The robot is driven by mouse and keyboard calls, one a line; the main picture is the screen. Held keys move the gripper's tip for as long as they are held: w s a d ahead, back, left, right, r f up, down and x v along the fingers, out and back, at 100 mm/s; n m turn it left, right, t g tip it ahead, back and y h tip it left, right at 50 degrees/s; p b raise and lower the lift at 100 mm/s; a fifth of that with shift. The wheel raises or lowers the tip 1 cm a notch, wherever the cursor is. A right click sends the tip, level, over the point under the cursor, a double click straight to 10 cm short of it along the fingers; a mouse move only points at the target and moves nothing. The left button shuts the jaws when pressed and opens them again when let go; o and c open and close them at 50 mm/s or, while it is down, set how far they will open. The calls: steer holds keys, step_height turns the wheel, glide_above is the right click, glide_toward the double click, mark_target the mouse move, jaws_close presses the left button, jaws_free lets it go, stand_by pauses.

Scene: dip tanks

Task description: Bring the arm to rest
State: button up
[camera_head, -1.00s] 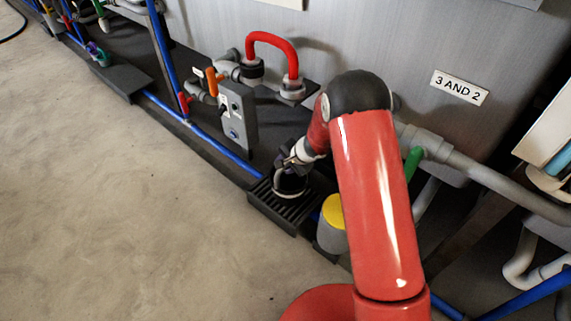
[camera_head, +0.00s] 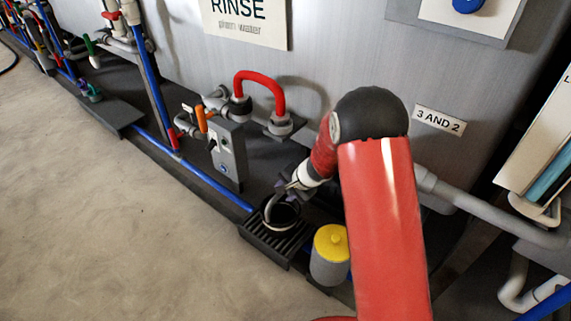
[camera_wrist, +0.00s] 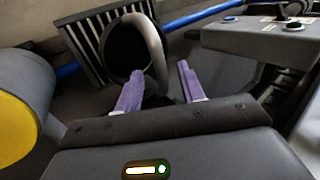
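My red arm reaches over the floor in the head view, its forearm bent down at a black joint. My gripper (camera_head: 284,188) is low beside a black cup-like vessel (camera_head: 286,217). In the wrist view my gripper (camera_wrist: 158,87) has two purple fingers standing apart. A grey curved hose or handle (camera_wrist: 155,40) rises from the black vessel (camera_wrist: 124,50) and comes down near the gap between the fingers. I see no finger closed on it. The vessel stands on a slatted black grate (camera_head: 262,240).
A grey canister with a yellow lid (camera_head: 331,243) stands close right of the grate. A grey control box (camera_head: 229,155), a red looped pipe (camera_head: 260,78) and a blue pipe (camera_head: 215,184) lie behind, along the tank wall (camera_head: 340,50). Bare concrete floor (camera_head: 110,230) is open at left.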

steer(key=s+d+r+n+p, duration=0.15)
steer(key=s+r, duration=0.25)
steer(key=r, duration=0.4)
steer(key=s+d+r+n+p, duration=0.15)
steer(key=s+r, duration=0.25)
steer(key=r, duration=0.5)
steer(key=s+d+r+n+p, duration=0.15)
steer(key=s+r, duration=0.25)
steer(key=r, duration=0.4)
steer(key=s+d+r+n+h+p, duration=0.1)
steer(key=s+d+r, duration=0.2)
steer(key=s, duration=0.3)
steer(key=s+d+r+n+t+h+p, duration=0.1)
steer(key=s+d+r+h, duration=0.1)
steer(key=s+d+r, duration=0.2)
steer(key=s+d+r+n+h+p, duration=0.1)
steer(key=s+d+r, duration=0.3)
steer(key=s, duration=0.6)
steer(key=shift+s+d+r+h+p, duration=0.15)
steer(key=shift+s+d+h+p, duration=0.15)
steer(key=shift+h, duration=0.4)
